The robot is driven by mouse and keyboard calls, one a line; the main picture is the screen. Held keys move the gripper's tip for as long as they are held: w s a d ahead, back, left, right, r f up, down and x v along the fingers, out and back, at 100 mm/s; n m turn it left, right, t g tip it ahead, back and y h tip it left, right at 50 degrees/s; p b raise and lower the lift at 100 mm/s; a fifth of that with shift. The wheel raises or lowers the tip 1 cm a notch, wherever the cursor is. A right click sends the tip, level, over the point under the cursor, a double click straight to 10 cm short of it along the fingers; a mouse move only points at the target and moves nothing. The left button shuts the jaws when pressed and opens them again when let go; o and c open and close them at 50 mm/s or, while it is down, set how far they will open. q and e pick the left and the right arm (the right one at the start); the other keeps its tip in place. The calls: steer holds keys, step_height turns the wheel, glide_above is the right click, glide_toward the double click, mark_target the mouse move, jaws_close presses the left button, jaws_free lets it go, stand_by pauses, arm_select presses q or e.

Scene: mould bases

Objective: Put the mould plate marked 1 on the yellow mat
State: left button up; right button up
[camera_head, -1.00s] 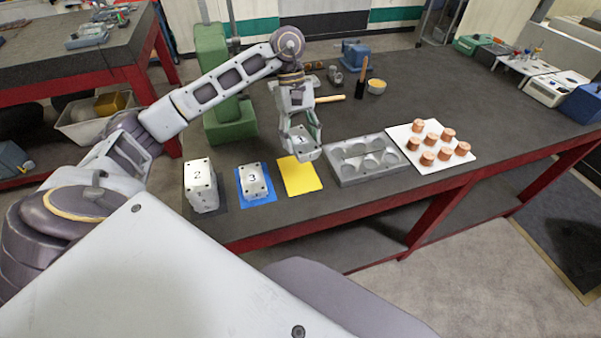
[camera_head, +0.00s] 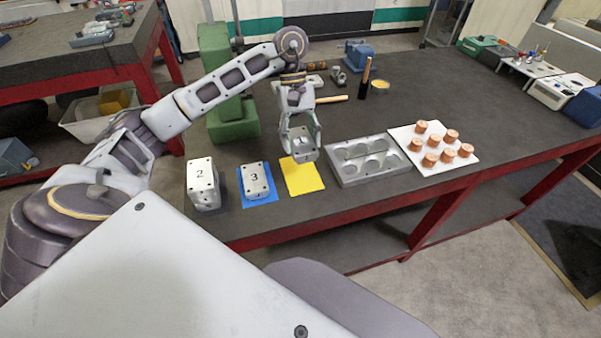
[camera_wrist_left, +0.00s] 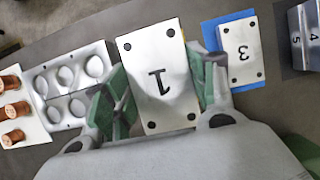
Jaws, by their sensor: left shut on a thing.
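The mould plate marked 1 (camera_head: 302,148) is a light grey metal block. My left gripper (camera_head: 300,138) is shut on it, with one finger on each side. The plate hangs over the far part of the yellow mat (camera_head: 303,178); I cannot tell whether it touches the mat. In the left wrist view the plate's top (camera_wrist_left: 157,78) with its black 1 fills the space between the green-padded fingers (camera_wrist_left: 160,92). There the plate hides nearly all of the mat. My right gripper is not in view.
Plate 3 (camera_head: 255,178) lies on a blue mat (camera_head: 259,202), left of the yellow one. A grey tray with round hollows (camera_head: 345,173) lies close on the right, then a white board with several copper pieces (camera_head: 405,134).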

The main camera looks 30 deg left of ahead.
arm_select(q)
step_height(320, 180, down, 5)
steer(key=shift+f, duration=0.6)
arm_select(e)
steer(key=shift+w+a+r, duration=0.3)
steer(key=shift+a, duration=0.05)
arm_select(q)
steer(key=shift+f+p, duration=0.45)
steer(key=shift+f, duration=1.35)
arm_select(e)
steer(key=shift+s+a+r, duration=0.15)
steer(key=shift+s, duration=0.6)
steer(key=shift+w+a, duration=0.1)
